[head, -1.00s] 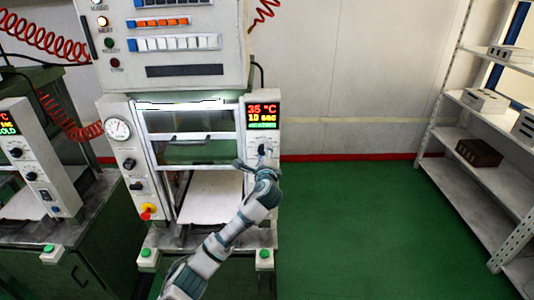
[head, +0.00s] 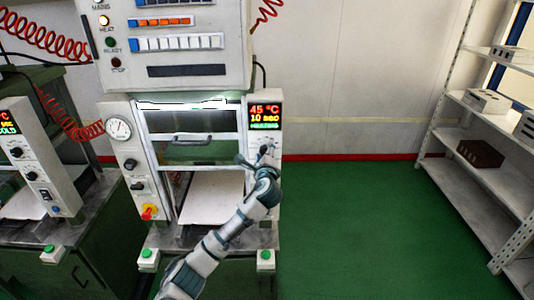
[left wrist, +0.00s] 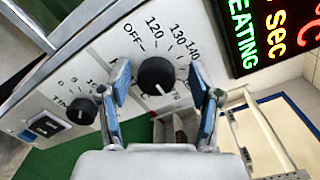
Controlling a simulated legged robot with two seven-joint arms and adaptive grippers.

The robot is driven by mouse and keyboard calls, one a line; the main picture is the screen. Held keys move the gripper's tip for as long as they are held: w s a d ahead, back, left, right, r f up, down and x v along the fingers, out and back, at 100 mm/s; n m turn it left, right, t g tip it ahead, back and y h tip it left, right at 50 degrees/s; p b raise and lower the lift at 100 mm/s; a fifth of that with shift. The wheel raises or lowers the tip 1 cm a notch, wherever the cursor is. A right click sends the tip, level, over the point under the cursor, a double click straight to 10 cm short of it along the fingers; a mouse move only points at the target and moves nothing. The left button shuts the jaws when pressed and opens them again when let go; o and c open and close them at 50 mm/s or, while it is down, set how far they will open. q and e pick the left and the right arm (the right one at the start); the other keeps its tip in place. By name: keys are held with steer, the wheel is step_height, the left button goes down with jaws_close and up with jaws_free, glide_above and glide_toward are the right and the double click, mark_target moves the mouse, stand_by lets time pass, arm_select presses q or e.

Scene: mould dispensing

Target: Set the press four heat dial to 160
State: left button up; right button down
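The press in the middle of the head view has a control panel with a lit display (head: 265,116) reading 45 °C, 10 sec and a green heating line. Its heat dial (left wrist: 157,76) is a black round knob in the left wrist view, with OFF, 120, 130 and 140 printed around it. A small pale mark shows on the knob's lower side; the lower scale labels are mostly hidden. My left gripper (head: 252,160) is at this panel, below the display. In the left wrist view its blue-padded fingers (left wrist: 160,82) stand open on both sides of the knob, apparently with gaps. My right gripper is not in view.
A second black knob (left wrist: 82,110) and a black switch (left wrist: 47,124) sit beside the dial on the panel. Another press panel (head: 38,160) stands at the left. A shelf rack (head: 450,140) stands at the right, with clear green floor (head: 350,220) between.

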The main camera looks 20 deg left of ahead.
arm_select(q)
steer(key=shift+w+a+f, duration=0.1)
steer(key=shift+f, duration=0.1)
steer(key=v, duration=1.1)
steer(key=shift+s, duration=0.4)
steer(key=shift+r, duration=0.15)
